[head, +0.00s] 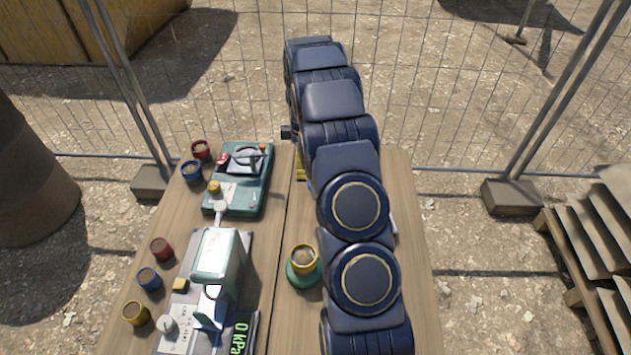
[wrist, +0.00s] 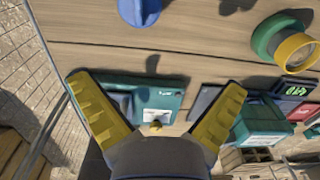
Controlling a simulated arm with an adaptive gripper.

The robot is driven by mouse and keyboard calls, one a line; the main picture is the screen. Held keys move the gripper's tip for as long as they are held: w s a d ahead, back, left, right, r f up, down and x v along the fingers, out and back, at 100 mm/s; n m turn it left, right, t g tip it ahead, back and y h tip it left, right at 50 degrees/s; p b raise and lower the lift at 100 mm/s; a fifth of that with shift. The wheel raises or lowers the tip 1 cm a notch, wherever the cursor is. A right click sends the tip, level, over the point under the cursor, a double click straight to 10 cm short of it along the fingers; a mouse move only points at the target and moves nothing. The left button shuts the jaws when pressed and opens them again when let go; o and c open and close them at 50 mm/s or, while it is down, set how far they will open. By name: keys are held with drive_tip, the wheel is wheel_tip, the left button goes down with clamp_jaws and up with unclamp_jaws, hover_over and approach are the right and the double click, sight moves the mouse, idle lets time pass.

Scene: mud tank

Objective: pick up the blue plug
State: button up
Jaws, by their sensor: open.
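A blue rounded piece, which looks like the blue plug (wrist: 138,10), lies on the wooden table at the top edge of the wrist view, partly cut off. It is beyond my fingertips and apart from them. In the head view my arm hides that part of the table. My gripper (wrist: 158,86) is open, with two yellow fingers spread wide and nothing held between them. In the head view only a bit of yellow shows beside my arm, and the rest of the gripper is hidden.
A teal device (head: 255,196) stands at the table's back left, with a teal-and-grey apparatus (head: 219,258) nearer. Several cups with coloured rims, including a blue one (head: 149,279), line the left edge. A yellow-ringed cup on a green base (head: 304,262) stands left of my arm. Wire fencing (head: 430,120) is behind.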

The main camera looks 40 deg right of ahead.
drive_tip(key=shift+n, duration=0.6)
drive_tip(key=d+f, duration=0.3)
drive_tip(key=f, duration=0.1)
drive_tip(key=shift+w+d+f, duration=0.15)
drive_tip(key=shift+d+f, duration=0.2)
drive_tip(key=shift+d, duration=0.05)
drive_tip(key=shift+d+f, duration=0.1)
drive_tip(key=shift+f, duration=0.2)
drive_tip(key=f, duration=0.7)
drive_tip(key=shift+s+d+f, duration=0.1)
drive_tip(key=shift+s+d, duration=0.15)
drive_tip(key=shift+s, duration=0.05)
drive_tip(key=c, duration=1.2)
